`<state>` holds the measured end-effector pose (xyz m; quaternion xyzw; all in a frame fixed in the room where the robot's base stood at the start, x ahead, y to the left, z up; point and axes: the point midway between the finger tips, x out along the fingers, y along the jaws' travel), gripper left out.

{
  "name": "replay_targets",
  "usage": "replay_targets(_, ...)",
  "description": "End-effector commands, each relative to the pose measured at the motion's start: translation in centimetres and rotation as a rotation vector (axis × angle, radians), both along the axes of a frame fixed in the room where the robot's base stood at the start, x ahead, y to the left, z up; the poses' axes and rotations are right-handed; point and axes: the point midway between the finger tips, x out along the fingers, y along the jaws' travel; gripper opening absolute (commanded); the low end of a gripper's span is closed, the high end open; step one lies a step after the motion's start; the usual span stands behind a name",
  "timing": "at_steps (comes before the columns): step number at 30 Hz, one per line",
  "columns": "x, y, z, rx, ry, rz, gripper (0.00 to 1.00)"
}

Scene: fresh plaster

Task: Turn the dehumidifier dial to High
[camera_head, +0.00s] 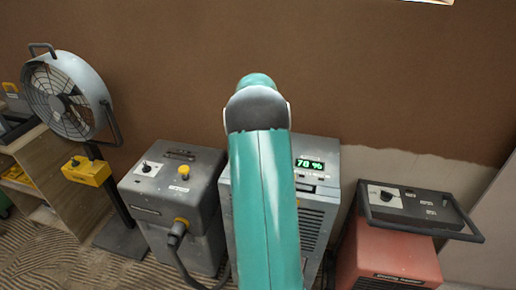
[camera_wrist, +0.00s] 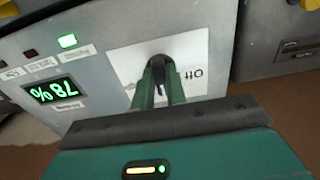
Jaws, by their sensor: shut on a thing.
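The grey dehumidifier (camera_head: 318,185) stands against the wall behind my teal arm, its display reading 78 %. In the wrist view the dehumidifier's panel (camera_wrist: 105,65) appears upside down. Its black dial (camera_wrist: 158,61) sits on a white label plate (camera_wrist: 194,58), with "Off" legible on one side. My gripper (camera_wrist: 161,80) is shut on the dial, one green finger on each side. The fingers partly cover the dial and other markings, so I cannot tell which setting it points to. In the head view my arm hides the dial and gripper.
A dark grey machine (camera_head: 175,195) with a hose stands left of the dehumidifier. A red heater (camera_head: 388,255) with a black handle frame stands to its right. A drum fan (camera_head: 68,95) is at far left. A green indicator (camera_wrist: 68,41) is lit beside the display (camera_wrist: 55,91).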

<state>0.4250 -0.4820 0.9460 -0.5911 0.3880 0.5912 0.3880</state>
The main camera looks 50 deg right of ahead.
Motion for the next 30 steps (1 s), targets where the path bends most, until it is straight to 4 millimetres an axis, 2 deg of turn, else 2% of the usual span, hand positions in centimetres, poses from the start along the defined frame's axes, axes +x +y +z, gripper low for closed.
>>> replay_targets(21, 0.42, 0.03, 0.07, -0.002, -0.002, -0.677, 0.0)
replay_targets(30, 0.51, -0.03, 0.09, -0.002, -0.002, -0.912, 0.0)
